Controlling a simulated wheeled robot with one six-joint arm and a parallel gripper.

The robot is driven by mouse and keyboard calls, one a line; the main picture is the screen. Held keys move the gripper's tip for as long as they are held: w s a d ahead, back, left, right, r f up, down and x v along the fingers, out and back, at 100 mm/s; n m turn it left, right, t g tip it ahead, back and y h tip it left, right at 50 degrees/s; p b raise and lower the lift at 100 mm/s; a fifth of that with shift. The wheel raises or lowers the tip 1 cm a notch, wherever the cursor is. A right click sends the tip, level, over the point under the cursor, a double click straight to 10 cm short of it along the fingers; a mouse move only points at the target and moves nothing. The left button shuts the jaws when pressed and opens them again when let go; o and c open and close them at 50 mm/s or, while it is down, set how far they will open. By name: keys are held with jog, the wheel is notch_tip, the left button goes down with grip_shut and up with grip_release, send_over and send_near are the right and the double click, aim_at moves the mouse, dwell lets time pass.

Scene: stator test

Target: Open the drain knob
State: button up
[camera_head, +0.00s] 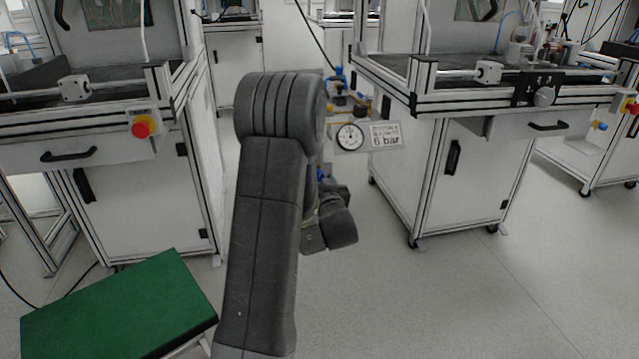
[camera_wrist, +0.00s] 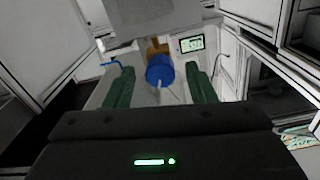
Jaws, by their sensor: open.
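In the wrist view, a blue round part (camera_wrist: 159,72) hangs below a brass-coloured fitting (camera_wrist: 157,48). I cannot tell for sure that it is the drain knob. My gripper (camera_wrist: 159,67) is open, with one green finger to the left of the blue part and one to the right. A gap shows on each side, and I see no contact. In the head view, blue and brass fittings (camera_head: 340,80) show behind my arm near a pressure gauge (camera_head: 350,136). My arm hides what is below them, and the fingers are not visible there.
A label reading 6 bar (camera_head: 385,135) is beside the gauge. White cabinet benches stand at left (camera_head: 140,200) and right (camera_head: 470,180), with grey floor (camera_head: 400,300) between them. A green-topped stool or board (camera_head: 120,310) is at lower left.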

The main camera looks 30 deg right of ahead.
jog(key=shift+w, duration=0.25)
jog(key=c, duration=1)
jog(key=shift+o, duration=0.2)
jog(key=shift+n, duration=1.6)
jog(key=o, duration=1)
jog(key=shift+c, duration=0.2)
